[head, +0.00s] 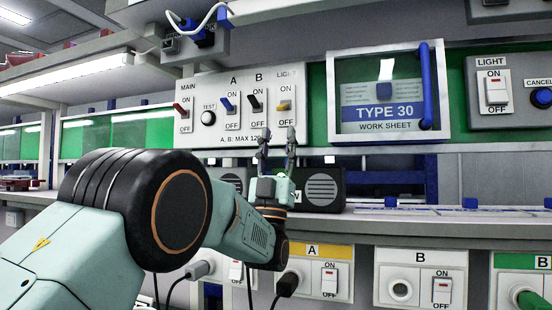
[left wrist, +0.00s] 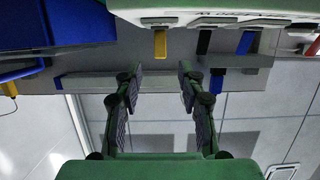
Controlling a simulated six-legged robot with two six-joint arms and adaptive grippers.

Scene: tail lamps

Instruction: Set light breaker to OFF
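The breaker panel (head: 205,143) is a white board with MAIN, A, B and LIGHT levers. The yellow light breaker lever (head: 284,105) is at its right end, between the ON and OFF labels; I cannot tell its setting for sure. In the left wrist view the yellow lever (left wrist: 160,42) sticks out at top centre, ahead of the fingers. My left gripper (head: 278,136) is open and empty, pointing up just below the lever and apart from it. Its two fingers also show spread in the left wrist view (left wrist: 160,78). My right gripper is not in view.
Left of the light breaker are the black B lever (head: 254,103), blue A lever (head: 227,104), round test button (head: 208,118) and red main lever (head: 180,110). A glazed worksheet cabinet (head: 388,135) with a blue handle stands to the right. A dark speaker (head: 320,189) sits behind the gripper.

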